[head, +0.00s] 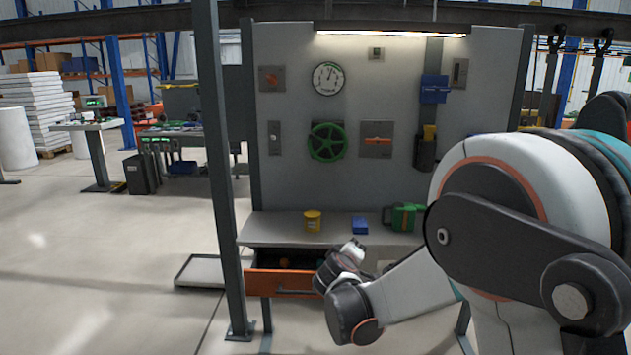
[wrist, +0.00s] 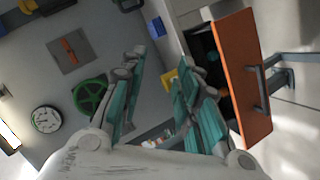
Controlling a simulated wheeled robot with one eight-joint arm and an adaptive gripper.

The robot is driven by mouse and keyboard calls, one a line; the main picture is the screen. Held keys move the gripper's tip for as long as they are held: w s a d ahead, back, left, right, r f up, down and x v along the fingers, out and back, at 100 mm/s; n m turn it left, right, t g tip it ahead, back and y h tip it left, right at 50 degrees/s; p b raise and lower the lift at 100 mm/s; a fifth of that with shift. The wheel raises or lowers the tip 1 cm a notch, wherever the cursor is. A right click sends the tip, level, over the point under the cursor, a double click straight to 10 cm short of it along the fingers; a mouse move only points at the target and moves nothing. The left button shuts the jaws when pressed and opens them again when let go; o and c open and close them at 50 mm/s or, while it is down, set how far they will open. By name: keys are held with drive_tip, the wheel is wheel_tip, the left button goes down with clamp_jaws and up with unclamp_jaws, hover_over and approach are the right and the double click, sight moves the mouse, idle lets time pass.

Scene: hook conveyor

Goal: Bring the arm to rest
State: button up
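My arm reaches in from the right of the head view. My gripper (head: 343,262) appears in front of the workbench, overlapping the right part of the open drawer (head: 275,281) with an orange front. In the wrist view my gripper (wrist: 157,78) shows two teal-padded fingers spread apart with nothing held between them. The drawer (wrist: 240,75) is just right of the fingers there, pulled out, with a dark inside. Whether the gripper touches the drawer cannot be told. A small orange item (head: 284,262) shows inside the drawer.
The bench top (head: 270,228) carries a yellow cup (head: 312,221), a blue block (head: 360,226) and a green container (head: 403,218). The panel behind holds a green handwheel (head: 327,142) and a gauge (head: 328,78). A post (head: 220,180) stands left of the bench. Open floor lies left.

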drive_tip(key=s+d+r+m+g+y, duration=0.1)
drive_tip(key=s+d+r+m+g, duration=0.25)
drive_tip(key=s, duration=0.55)
drive_tip(key=s+d+r+m, duration=0.2)
drive_tip(key=s+d+r, duration=0.35)
drive_tip(key=s, duration=0.45)
drive_tip(key=s+f+m+g+y, duration=0.1)
drive_tip(key=s+f, duration=0.1)
drive_tip(key=s, duration=0.8)
drive_tip(key=s+d+f+m+g+y, duration=0.1)
drive_tip(key=s+f+m, duration=0.1)
drive_tip(key=s, duration=0.9)
drive_tip(key=shift+s+d+f+g+y, duration=0.15)
drive_tip(key=shift+s+f+g+y, duration=0.1)
drive_tip(key=shift+f+g+y, duration=0.15)
